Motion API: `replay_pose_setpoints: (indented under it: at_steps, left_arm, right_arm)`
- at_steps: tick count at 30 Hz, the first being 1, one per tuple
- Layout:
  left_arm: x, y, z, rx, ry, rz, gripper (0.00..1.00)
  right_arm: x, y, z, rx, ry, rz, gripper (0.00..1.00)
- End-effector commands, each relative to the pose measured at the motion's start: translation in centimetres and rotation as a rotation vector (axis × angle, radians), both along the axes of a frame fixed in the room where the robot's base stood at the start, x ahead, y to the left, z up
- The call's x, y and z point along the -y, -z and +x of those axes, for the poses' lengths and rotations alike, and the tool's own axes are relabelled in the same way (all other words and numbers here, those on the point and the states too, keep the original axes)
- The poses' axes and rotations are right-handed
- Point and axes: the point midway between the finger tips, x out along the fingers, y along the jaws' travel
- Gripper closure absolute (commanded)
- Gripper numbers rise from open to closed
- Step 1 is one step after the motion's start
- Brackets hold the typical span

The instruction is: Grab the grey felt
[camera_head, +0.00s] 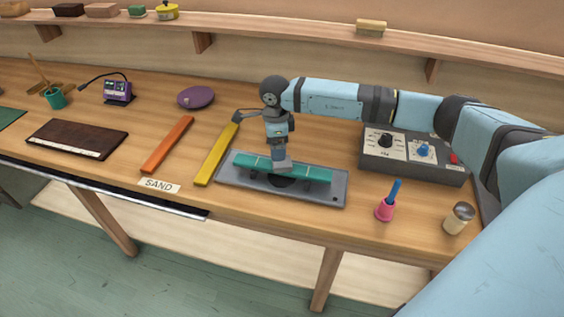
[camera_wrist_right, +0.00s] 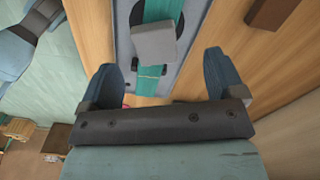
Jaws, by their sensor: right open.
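The grey felt (camera_head: 283,164) looks like a small pale grey block lying across the top of a teal bar (camera_head: 310,173). The teal bar rests on a grey tray (camera_head: 339,192) on the workbench. My right gripper (camera_head: 279,148) points down just above the felt. In the right wrist view, the felt (camera_wrist_right: 153,45) lies on the teal strip, beyond the line between the open fingertips (camera_wrist_right: 160,75). The fingers stand apart with nothing between them. In the head view, the gripper partly hides the felt and the middle of the bar. My left gripper is not in view.
A yellow bar (camera_head: 216,155) and an orange bar (camera_head: 167,145) lie left of the tray. A grey control box (camera_head: 400,170) stands right. A shelf (camera_head: 290,28) runs behind.

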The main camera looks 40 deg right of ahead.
Motion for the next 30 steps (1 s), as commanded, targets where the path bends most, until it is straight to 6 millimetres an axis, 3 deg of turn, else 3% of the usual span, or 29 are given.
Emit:
replay_pose_setpoints:
  at_steps: [5,15,23,30]
  left_arm:
    - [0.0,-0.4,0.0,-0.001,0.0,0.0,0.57]
    - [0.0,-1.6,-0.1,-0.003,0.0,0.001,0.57]
    - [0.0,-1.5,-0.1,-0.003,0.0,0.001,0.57]
    - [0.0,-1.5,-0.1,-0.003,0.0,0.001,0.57]
  right_arm:
    - [-0.1,1.0,-0.2,0.0,-0.001,0.001,0.12]
    - [-0.2,5.5,-0.8,0.0,-0.001,0.001,0.12]
    - [-0.2,5.9,-0.8,0.001,0.0,0.002,0.12]
    - [-0.2,5.8,-0.8,0.0,0.0,0.002,0.64]
